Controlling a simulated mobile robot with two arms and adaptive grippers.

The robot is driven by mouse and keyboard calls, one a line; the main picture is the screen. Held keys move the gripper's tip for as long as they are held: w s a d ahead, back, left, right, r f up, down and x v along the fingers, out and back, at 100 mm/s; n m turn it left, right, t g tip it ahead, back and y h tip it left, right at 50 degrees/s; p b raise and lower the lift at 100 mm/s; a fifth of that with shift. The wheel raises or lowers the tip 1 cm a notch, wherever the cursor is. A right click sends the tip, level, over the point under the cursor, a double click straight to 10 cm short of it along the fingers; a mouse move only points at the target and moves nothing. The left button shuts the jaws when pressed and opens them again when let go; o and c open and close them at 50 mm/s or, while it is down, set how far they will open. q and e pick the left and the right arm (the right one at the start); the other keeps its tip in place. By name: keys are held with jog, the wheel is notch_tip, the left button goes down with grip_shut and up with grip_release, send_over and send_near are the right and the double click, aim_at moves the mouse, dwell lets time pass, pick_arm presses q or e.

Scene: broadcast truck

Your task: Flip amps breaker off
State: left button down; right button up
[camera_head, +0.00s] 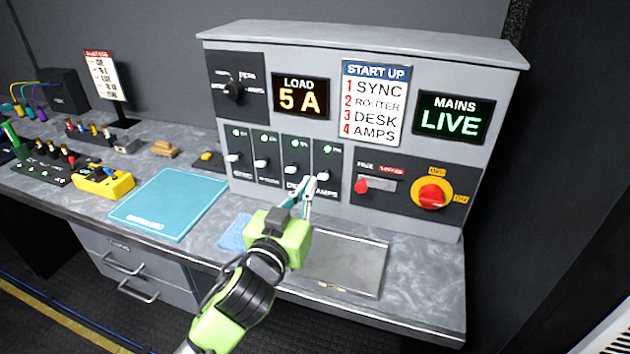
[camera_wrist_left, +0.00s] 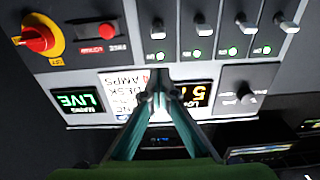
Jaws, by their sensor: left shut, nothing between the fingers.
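The amps breaker (camera_head: 328,160) is the rightmost in the row of breakers on the grey panel. Its pale lever (camera_head: 323,177) shows beside my fingertips, and a green light shows above it. In the upside-down left wrist view the amps lever (camera_wrist_left: 157,30) is the leftmost, beyond my fingertips. My left gripper (camera_head: 307,186) is shut and empty, in front of the lower part of the desk and amps breakers. It also shows in the left wrist view (camera_wrist_left: 160,88). I cannot tell whether the fingertips touch the lever. My right gripper is out of view.
The load display (camera_head: 300,97) reads 5 A and the mains display (camera_head: 454,119) reads LIVE. A red rotary switch (camera_head: 432,195) sits right of the breakers. A metal plate (camera_head: 345,262) and a teal folder (camera_head: 168,204) lie on the desk.

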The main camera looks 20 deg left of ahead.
pick_arm(q)
jog(key=s, duration=0.4)
jog(key=shift+s+r, duration=0.15)
jog(key=shift+r, duration=0.05)
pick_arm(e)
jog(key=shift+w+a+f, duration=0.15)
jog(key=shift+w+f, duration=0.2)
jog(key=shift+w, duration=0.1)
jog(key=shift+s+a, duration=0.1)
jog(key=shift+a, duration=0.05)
